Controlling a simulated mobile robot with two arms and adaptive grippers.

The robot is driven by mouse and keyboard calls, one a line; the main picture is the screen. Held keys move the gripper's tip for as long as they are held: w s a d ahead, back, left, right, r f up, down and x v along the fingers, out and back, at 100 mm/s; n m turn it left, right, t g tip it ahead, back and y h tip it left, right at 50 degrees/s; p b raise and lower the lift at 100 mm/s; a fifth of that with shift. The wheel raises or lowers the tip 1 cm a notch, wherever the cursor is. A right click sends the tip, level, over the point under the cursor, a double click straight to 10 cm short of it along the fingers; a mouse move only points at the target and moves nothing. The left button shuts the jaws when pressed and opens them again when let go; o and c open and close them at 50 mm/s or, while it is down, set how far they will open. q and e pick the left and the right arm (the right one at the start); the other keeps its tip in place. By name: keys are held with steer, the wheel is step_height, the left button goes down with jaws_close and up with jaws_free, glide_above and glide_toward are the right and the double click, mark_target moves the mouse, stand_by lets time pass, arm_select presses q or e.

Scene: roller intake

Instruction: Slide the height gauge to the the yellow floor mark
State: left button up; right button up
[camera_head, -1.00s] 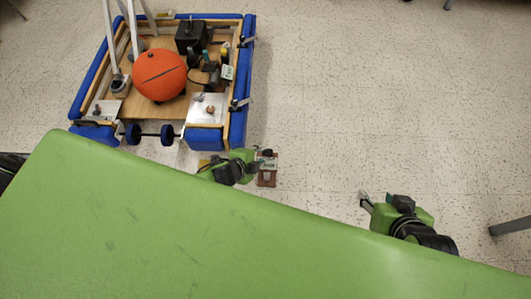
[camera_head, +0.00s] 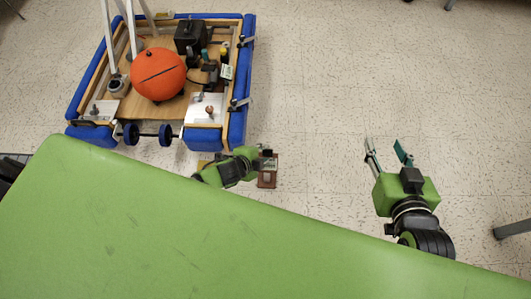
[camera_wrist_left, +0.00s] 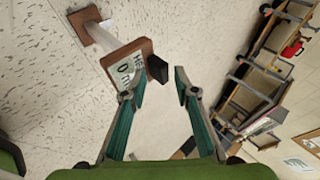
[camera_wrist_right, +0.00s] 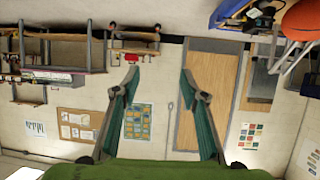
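The height gauge (camera_head: 267,178) stands on the floor in front of the blue-bumpered robot, seen from above as a brown piece with a label. In the left wrist view the gauge (camera_wrist_left: 127,68) shows a brown plate, a lettered white label, a pale post and a black block. My left gripper (camera_head: 262,151) is beside the gauge; its fingers (camera_wrist_left: 158,82) are apart, with the black block just beyond their tips. A small yellowish patch (camera_head: 203,163), perhaps the floor mark, is mostly hidden by my left gripper. My right gripper (camera_head: 386,146) is open and empty, well right of the gauge.
The blue-bumpered robot (camera_head: 236,115) with an orange ball (camera_head: 157,75) stands just behind and left of the gauge. My green body covers the lower part of the head view. Speckled floor (camera_head: 330,90) is clear to the right. A grey leg (camera_head: 513,228) is at the right edge.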

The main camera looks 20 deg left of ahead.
arm_select(q)
steer(key=shift+b+x, duration=0.55)
steer(key=shift+x, duration=0.45)
arm_select(e)
step_height(320, 180, up, 6)
steer(key=w+a+t+y, duration=0.1)
steer(key=w+t, duration=0.1)
steer(key=t, duration=0.1)
steer(key=shift+w+a+r, duration=0.2)
steer(key=shift+a, duration=0.05)
steer(key=shift+d+f, duration=0.1)
steer(key=shift+f, duration=0.25)
steer(key=shift+s+d+f+g, duration=0.1)
steer(key=shift+s+f+g, duration=0.1)
steer(key=shift+f, duration=0.15)
steer(key=shift+s+d+f+g, duration=0.1)
steer(key=shift+f+g, duration=0.1)
steer(key=shift+f, duration=0.15)
